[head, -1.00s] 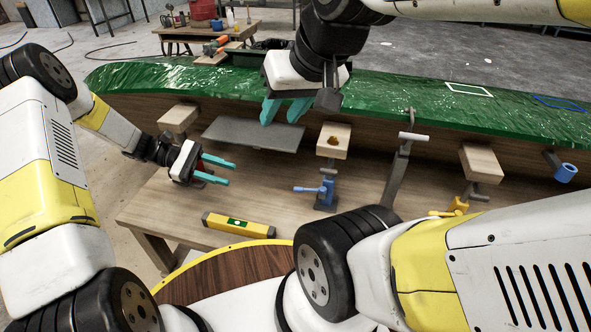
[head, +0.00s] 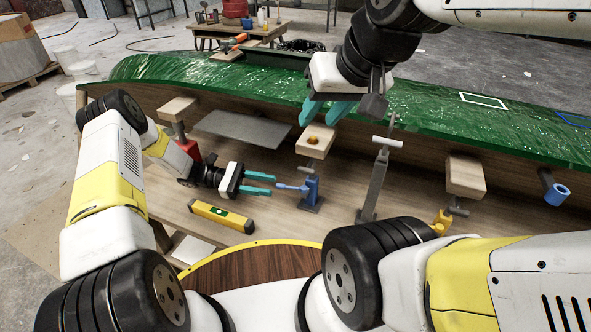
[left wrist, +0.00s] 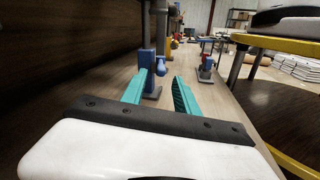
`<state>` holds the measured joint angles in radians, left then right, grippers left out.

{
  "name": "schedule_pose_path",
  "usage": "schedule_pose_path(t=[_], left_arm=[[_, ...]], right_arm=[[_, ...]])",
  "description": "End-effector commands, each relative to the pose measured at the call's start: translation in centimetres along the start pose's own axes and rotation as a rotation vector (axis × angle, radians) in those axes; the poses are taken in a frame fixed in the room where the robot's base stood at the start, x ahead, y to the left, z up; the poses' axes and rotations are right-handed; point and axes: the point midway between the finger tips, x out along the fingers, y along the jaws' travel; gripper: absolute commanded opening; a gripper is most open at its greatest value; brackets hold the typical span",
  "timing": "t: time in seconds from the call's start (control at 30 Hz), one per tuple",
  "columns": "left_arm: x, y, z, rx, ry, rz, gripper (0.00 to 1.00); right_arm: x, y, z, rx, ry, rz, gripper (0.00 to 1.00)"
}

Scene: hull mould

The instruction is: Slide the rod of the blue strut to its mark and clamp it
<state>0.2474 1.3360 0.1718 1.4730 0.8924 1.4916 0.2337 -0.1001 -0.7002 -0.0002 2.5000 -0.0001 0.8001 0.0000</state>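The blue strut (head: 311,194) stands on the bench, its grey rod rising to a wooden pad (head: 315,141) under the green hull. A blue clamp lever (head: 291,187) sticks out to its left. My left gripper (head: 272,184) is open and empty, its fingertips just left of that lever. In the left wrist view the strut's blue body (left wrist: 148,62) stands ahead of the fingertips, nearer the left finger. Contact cannot be told. My right gripper (head: 326,111) is open, its teal fingers just above the pad in the picture. The mark on the rod cannot be made out.
A grey strut (head: 374,183) and a yellow strut (head: 441,221) stand to the right; a red strut (head: 189,152) is behind my left wrist. A yellow spirit level (head: 222,215) lies in front. The green hull (head: 430,115) spans the back.

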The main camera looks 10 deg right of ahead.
Motion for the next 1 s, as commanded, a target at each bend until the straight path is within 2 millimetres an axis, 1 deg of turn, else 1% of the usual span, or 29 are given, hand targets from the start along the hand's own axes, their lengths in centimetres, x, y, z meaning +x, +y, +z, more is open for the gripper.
schedule_pose_path(t=[0.07,0.17,0.4,0.5,0.6,0.73,0.97,1.0], left_arm=[[0.1,0.0,0.0,-0.001,-0.001,0.001,0.36],[0.9,0.0,0.0,-0.001,-0.002,0.000,0.36],[4.8,0.0,0.0,-0.002,-0.003,-0.002,0.36],[6.2,0.0,0.0,-0.001,-0.003,-0.001,0.36],[7.2,0.0,0.0,-0.001,-0.001,0.000,0.36],[7.8,0.0,-0.1,-0.001,-0.001,0.000,0.36],[7.8,0.0,-0.1,-0.001,-0.001,0.001,0.36],[7.8,0.0,-0.1,-0.001,-0.001,0.001,0.30]], right_arm=[[0.0,0.0,0.0,0.000,0.000,0.000,0.36],[0.0,0.0,0.0,0.000,0.000,0.000,0.36],[0.0,0.0,0.0,0.000,0.000,0.000,0.36],[0.0,0.0,0.0,0.000,0.000,0.000,0.36],[0.0,0.0,0.0,0.000,0.000,0.000,0.36],[0.0,0.0,0.0,0.000,0.000,0.000,0.36],[0.0,0.0,0.0,0.000,0.000,0.000,0.36],[0.0,0.0,0.0,0.000,0.000,0.000,0.36]])
